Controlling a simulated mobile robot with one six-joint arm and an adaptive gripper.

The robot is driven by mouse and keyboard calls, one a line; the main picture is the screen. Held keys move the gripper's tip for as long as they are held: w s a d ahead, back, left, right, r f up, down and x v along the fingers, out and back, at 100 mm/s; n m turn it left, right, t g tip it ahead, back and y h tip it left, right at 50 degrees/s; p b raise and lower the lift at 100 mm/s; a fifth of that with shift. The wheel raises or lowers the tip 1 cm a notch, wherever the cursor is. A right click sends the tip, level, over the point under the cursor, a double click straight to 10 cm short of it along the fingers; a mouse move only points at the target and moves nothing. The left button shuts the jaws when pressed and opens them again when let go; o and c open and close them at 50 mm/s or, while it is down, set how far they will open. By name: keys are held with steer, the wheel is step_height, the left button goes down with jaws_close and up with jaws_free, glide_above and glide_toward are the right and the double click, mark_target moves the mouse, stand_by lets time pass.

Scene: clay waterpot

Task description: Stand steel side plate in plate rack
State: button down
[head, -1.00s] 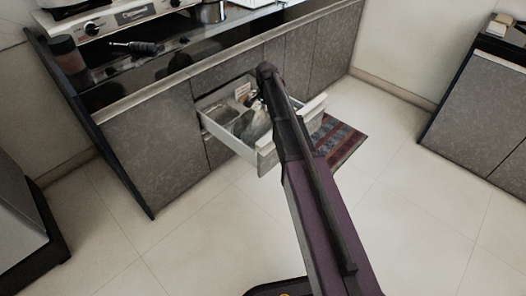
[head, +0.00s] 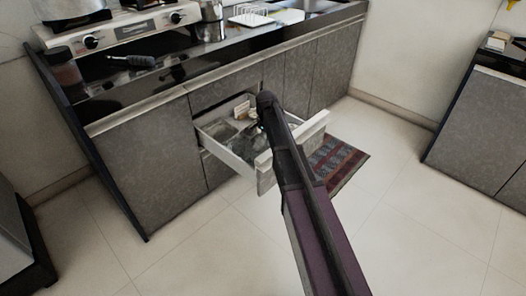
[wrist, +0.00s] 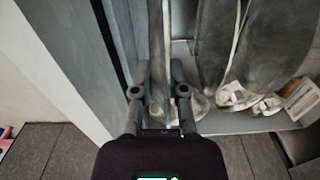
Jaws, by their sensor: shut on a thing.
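My gripper (wrist: 160,68) shows in the wrist view with its two fingers on either side of a thin, pale grey upright strip. The strip looks like the steel side plate (wrist: 156,30) seen nearly edge-on, though its round outline cannot be made out. The gripper is at the open drawer (head: 228,160). In the head view my arm hides both the gripper and what it holds. A wire rack, which looks like the plate rack (head: 249,12), stands on the counter at the top, behind the drawer.
The drawer holds grey metallic wares (wrist: 215,40), pale small items (wrist: 240,97) and a small box (wrist: 302,98). A white flat thing (head: 289,17) lies right of the rack, near the sink. A steel pot (head: 211,12) and stove (head: 120,28) are to the left.

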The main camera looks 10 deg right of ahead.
mark_target(266, 147)
steer(key=shift+f, duration=0.1)
stand_by(0.3)
steer(key=shift+f+b, duration=1.8)
steer(key=shift+b, duration=0.1)
steer(key=shift+f, duration=0.15)
steer(key=c, duration=0.7)
jaws_free()
step_height(266, 147, up, 12)
steer(key=p, duration=1.2)
steer(key=shift+r, duration=0.2)
